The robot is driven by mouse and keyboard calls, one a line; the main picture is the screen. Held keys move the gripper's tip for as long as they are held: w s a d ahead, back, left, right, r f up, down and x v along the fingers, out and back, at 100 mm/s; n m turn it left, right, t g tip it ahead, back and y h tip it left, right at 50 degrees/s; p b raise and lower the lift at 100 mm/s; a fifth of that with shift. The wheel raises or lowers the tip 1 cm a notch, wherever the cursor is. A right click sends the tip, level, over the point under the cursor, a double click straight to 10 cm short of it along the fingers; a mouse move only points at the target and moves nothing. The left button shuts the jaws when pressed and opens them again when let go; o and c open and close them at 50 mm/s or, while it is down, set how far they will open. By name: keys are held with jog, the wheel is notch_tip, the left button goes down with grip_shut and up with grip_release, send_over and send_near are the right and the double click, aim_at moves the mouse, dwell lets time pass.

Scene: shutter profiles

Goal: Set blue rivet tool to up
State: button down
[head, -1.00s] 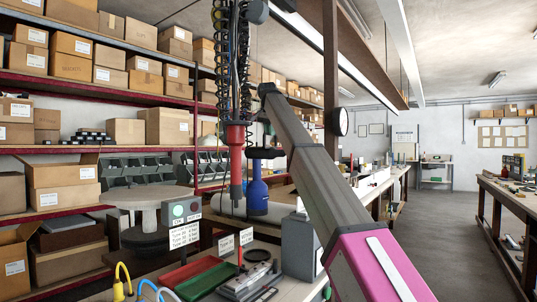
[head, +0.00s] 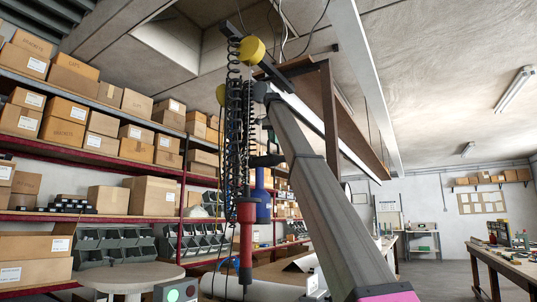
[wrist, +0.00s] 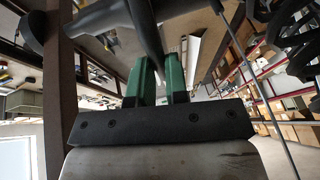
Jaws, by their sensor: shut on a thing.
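The blue rivet tool (head: 263,196) hangs upright in the head view, partly behind the coiled cords, with a black part (head: 268,160) at its top. The red tool (head: 246,240) hangs in front of it and lower. In the wrist view, the green fingers of my gripper (wrist: 159,66) are closed on a dark bar (wrist: 147,30), seemingly the black part of the blue tool.
Black coiled cords (head: 232,110) hang from an overhead support with a yellow drum (head: 251,50). A brown beam (head: 331,130) stands right of my arm. Shelves with cardboard boxes (head: 152,193) fill the left. A round table (head: 125,278) stands below. The aisle at right is free.

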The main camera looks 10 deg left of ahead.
jog(key=shift+r, duration=1)
